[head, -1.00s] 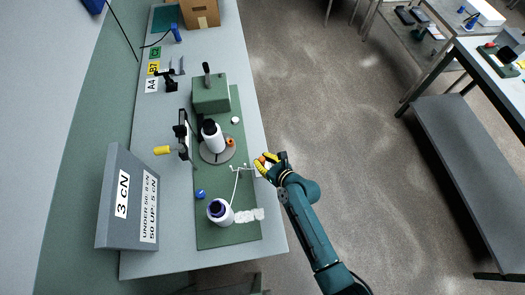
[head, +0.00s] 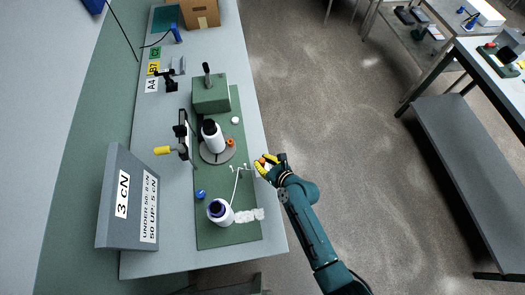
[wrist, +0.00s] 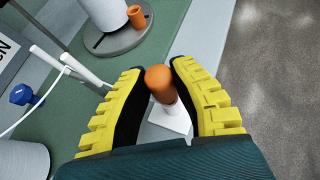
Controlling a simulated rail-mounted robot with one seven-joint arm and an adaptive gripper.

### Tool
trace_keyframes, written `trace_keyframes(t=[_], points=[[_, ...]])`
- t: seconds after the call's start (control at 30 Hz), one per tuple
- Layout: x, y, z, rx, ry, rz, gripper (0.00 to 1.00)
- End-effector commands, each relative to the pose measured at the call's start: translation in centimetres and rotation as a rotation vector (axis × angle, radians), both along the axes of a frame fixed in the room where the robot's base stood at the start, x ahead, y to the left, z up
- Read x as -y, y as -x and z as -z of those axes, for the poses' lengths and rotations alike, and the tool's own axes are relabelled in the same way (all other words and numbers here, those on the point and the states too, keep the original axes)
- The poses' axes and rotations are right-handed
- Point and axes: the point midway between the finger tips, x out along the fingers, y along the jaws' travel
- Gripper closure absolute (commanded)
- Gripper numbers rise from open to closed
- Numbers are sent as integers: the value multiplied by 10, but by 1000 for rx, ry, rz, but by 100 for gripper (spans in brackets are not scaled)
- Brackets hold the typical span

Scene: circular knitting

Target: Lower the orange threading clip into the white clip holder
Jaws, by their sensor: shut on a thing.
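My gripper (head: 264,164) is over the table's right edge in the head view. In the wrist view its two yellow ridged fingers (wrist: 160,88) are closed on the orange threading clip (wrist: 159,80), a rounded orange cylinder seen from above. The clip also shows small between the fingers in the head view (head: 262,159). The white clip holder (wrist: 171,121) appears as a white block directly below and behind the clip in the wrist view. The clip's lower end is hidden, so I cannot tell whether it is in the holder or just above it.
A grey sign (head: 128,200) stands left. Open floor lies right.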

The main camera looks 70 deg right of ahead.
Motion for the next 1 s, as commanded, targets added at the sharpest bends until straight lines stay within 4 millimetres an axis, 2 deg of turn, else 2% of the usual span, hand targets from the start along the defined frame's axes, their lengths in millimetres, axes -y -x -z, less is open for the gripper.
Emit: trace_keyframes(t=[1.0], points=[[0, 0, 8, 0, -1, 0, 100]])
